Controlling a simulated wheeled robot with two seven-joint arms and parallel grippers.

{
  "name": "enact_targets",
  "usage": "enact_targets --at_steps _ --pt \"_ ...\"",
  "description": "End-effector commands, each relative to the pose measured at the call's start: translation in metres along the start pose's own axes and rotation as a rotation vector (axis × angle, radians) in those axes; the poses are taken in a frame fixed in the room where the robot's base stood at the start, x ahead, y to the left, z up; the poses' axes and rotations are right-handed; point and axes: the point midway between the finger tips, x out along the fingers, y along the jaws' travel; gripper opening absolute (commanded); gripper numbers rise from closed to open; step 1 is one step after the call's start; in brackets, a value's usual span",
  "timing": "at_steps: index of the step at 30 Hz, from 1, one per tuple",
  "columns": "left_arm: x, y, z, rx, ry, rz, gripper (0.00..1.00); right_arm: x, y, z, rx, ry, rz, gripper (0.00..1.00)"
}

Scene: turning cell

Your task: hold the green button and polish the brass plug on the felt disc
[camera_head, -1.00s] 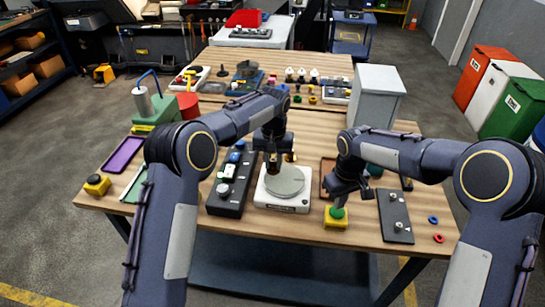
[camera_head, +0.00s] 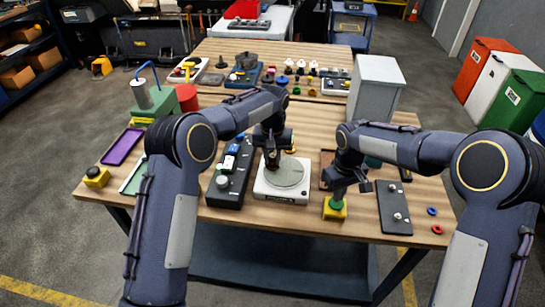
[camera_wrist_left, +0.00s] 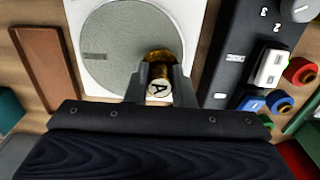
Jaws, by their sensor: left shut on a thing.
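The grey felt disc (camera_head: 290,174) sits on a white machine (camera_head: 280,196) at the table's front middle. My left gripper (camera_head: 272,158) points down at the disc's back left edge. In the left wrist view it is shut on the brass plug (camera_wrist_left: 160,57), whose pale end bears an "A". The plug overlaps the disc's rim (camera_wrist_left: 120,75); I cannot tell if they touch. The green button (camera_head: 335,205) sits on a yellow box (camera_head: 335,214) at the front.
A black control box (camera_head: 229,185) with a knob and switches stands left of the machine. A dark plate (camera_head: 393,207) lies right of the button. A grey cabinet (camera_head: 375,90) stands behind my right arm. A brown tray (camera_wrist_left: 45,68) shows in the left wrist view.

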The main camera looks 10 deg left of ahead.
Motion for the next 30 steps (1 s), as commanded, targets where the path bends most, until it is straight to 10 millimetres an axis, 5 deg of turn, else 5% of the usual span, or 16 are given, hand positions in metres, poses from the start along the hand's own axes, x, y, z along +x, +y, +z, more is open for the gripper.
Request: enact_targets --at_steps 30 --pt "-0.001 0.000 0.000 0.000 0.001 0.000 0.00 0.016 0.000 0.001 0.000 -0.002 -0.001 0.00"
